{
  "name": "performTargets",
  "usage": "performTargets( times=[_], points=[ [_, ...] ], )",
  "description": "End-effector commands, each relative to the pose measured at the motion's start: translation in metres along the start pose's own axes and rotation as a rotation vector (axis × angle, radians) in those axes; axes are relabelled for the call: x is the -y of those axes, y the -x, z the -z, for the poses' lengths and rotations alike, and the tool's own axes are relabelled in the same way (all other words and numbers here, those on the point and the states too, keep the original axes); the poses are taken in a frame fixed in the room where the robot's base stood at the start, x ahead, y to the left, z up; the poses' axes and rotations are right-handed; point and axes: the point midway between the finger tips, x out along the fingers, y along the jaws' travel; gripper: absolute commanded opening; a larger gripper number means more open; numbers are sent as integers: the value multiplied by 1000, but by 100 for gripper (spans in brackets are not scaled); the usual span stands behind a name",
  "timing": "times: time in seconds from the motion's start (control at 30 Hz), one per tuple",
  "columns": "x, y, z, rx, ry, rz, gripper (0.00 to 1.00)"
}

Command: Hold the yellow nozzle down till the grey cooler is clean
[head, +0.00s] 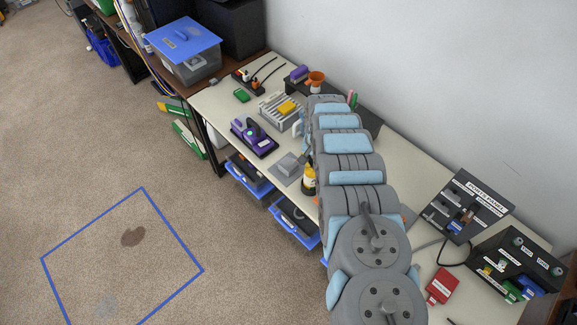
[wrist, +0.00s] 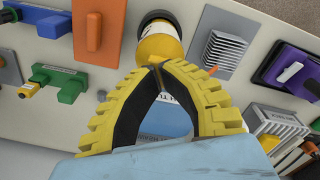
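The grey finned cooler (head: 289,165) lies on the workbench; it also shows right of my fingers in the wrist view (wrist: 223,52). The yellow and white spray bottle (head: 309,186) stands just right of the cooler in the head view. In the wrist view its yellow part (wrist: 160,46) is directly beyond my fingertips; I cannot tell which part is the nozzle or whether they touch it. My gripper (wrist: 157,69) has its yellow-backed fingers closed together at the tips, with nothing clearly held between them. In the head view my arm hides the gripper.
A purple device (head: 255,138) and a rack with a yellow block (head: 281,112) stand left of the cooler. The ports panel (head: 464,206) and a red box (head: 440,286) are at the right. Blue trays (head: 249,178) sit under the bench's front edge.

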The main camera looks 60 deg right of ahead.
Motion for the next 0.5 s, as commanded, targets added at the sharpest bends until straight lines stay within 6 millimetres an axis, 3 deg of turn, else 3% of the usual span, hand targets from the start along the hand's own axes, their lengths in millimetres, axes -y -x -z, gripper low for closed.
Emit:
performTargets(
  times=[0.5],
  points=[
    [0,31,0,1,2,-1,0]
  ],
)
